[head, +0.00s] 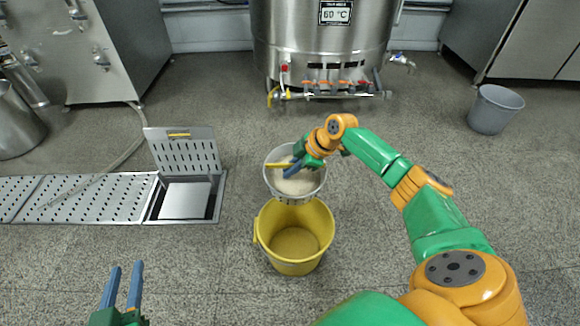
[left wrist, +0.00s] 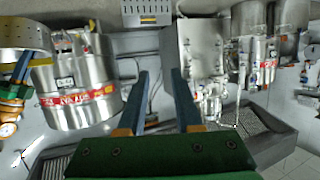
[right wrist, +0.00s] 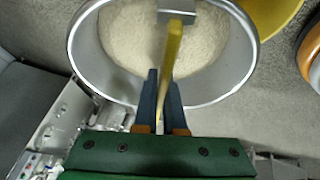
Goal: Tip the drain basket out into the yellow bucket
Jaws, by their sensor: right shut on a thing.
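The drain basket (head: 310,190) is a grey metal basket with pale, grainy contents inside. It also shows in the right wrist view (right wrist: 88,58). My right gripper (head: 297,168) is shut on the basket's yellow handle (right wrist: 172,50). The basket hangs roughly upright, above the back edge of the yellow bucket (head: 268,228) in the head view. The bucket stands on the floor, its inside partly visible and looking empty. A piece of its yellow rim shows in the right wrist view. My left gripper (head: 123,285) is open and empty at the lower left, well away from both.
A floor drain channel (head: 90,198) runs at the left, with a hinged perforated cover (head: 185,152) standing open over a pit. A steel tank (head: 320,40) with valves stands behind. A grey bucket (head: 495,108) is at the right. Floor around the yellow bucket is clear.

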